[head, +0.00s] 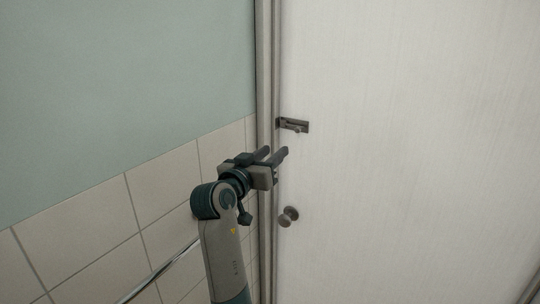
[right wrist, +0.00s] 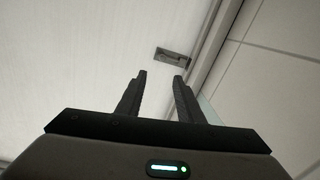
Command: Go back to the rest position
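My right gripper (head: 274,155) is raised in front of the door's left edge, below a small metal latch (head: 293,125) and above a round knob (head: 289,216). In the right wrist view its two dark fingers (right wrist: 161,80) stand apart with nothing between them. The latch (right wrist: 173,56) shows beyond the fingertips, apart from them. My left gripper is in neither view.
A pale closed door (head: 410,150) fills the right side of the head view. Its frame (head: 266,60) runs upright beside a green wall (head: 120,90) with beige tiles (head: 85,215) below. A thin metal rail (head: 160,270) runs along the lower left.

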